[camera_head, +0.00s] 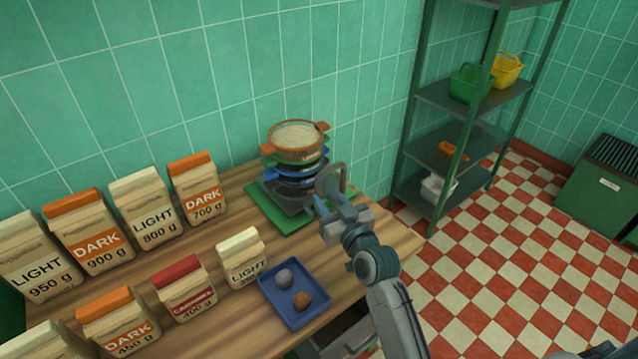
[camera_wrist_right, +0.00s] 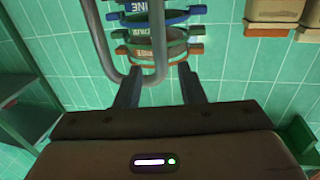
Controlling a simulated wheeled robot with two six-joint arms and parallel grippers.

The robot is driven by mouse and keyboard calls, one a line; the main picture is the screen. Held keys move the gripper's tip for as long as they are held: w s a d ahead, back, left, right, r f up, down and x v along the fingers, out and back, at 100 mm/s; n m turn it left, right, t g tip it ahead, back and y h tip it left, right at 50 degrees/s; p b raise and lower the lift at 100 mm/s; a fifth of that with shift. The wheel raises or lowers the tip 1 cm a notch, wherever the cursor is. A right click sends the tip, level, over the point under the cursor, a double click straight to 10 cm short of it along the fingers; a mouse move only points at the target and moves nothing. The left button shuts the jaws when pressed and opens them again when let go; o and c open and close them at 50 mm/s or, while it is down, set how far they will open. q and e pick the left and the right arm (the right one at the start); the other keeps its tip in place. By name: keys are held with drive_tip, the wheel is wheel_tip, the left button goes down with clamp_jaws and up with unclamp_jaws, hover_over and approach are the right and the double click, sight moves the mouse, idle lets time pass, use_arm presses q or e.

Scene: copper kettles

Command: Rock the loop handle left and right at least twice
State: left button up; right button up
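The grey loop handle (camera_head: 346,181) stands up at the right end of the table, beside the stack of pans. It also shows in the right wrist view (camera_wrist_right: 161,45), large and close to the camera. What its lower end joins is hidden. My right gripper (camera_head: 341,208) is at the loop, with its fingers apart. In the wrist view the right gripper (camera_wrist_right: 160,88) has one side of the loop between its two fingers, with gaps seen; contact cannot be told. My left gripper is not in view.
A blue tray (camera_head: 282,310) holds two round lumps. Several paper bags (camera_head: 195,195) fill the table's left.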

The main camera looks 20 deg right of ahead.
sight(320, 189)
drive_tip(key=shift+w+a+p, duration=0.2)
drive_tip(key=shift+w+p, duration=0.05)
drive_tip(key=shift+w, duration=1.15)
drive_tip(key=shift+w+a+p, duration=0.2)
drive_tip(key=shift+w+p, duration=0.05)
drive_tip(key=shift+w, duration=1.1)
drive_tip(key=shift+f, duration=0.1)
clamp_jaws()
